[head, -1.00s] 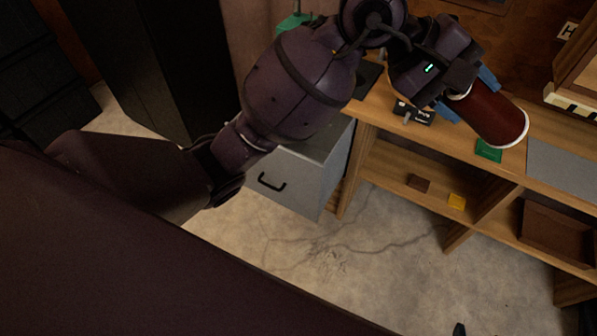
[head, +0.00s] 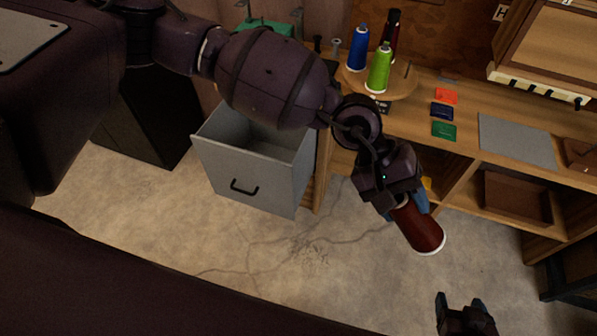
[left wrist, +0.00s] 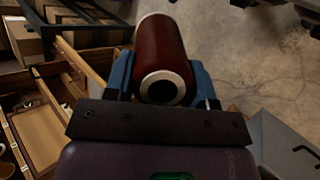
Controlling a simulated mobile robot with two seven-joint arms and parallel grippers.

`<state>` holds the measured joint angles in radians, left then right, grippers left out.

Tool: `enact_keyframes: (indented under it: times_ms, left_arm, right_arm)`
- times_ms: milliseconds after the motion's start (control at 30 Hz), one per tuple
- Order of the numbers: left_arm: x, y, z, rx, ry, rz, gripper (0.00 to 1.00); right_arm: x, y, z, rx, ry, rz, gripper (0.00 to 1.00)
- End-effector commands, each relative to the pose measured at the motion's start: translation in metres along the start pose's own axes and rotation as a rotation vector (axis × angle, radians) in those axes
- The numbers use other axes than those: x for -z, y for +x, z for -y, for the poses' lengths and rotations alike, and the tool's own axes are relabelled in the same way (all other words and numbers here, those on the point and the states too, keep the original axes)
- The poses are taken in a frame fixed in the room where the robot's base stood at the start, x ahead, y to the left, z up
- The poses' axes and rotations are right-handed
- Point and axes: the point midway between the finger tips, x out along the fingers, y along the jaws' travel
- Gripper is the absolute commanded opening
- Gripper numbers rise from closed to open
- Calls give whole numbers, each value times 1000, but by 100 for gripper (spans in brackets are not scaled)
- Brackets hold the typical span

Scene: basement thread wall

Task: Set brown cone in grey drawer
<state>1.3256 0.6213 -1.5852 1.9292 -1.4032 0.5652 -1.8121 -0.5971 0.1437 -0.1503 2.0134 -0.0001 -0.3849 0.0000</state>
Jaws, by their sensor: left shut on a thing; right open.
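The brown cone (head: 418,228) is a dark red-brown thread cone with pale ends. My left gripper (head: 408,212) is shut on it and holds it in the air in front of the wooden shelf unit, right of the drawer. In the left wrist view the cone (left wrist: 163,50) sits between the blue fingers, one end towards the camera. The grey drawer (head: 245,183) is pulled out, open at the top, with a black handle on its front. My left arm covers part of its far side, and its floor is not clearly visible. My right gripper (head: 466,318) is open and empty at the bottom edge.
A round wooden stand (head: 395,88) holds blue, green and dark red cones on the bench. Coloured cards and a grey mat (head: 517,140) lie to its right. A black cabinet (head: 140,118) stands left of the drawer. The floor in front is clear.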

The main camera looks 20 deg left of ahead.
Motion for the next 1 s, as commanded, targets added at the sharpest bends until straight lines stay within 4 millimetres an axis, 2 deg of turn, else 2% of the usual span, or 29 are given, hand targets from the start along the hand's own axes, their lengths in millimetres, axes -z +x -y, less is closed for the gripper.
enact_keyframes:
  times_ms: [100,367,567,767,1000]
  left_arm:
    - [16,-9,26,2,-75,-66,30]
    - [44,-28,71,-18,-245,-188,29]
    - [72,-55,113,-55,-435,-319,29]
    - [109,-101,172,-129,-733,-513,29]
    - [149,-176,264,-276,-1216,-788,29]
  right_arm:
    - [1,-2,-1,-1,-2,0,68]
    - [2,-4,-2,-1,-2,1,68]
    - [4,-4,-2,-2,-2,-1,68]
    - [7,-5,-2,-2,-1,-3,68]
    - [8,-6,-1,-2,4,-5,68]
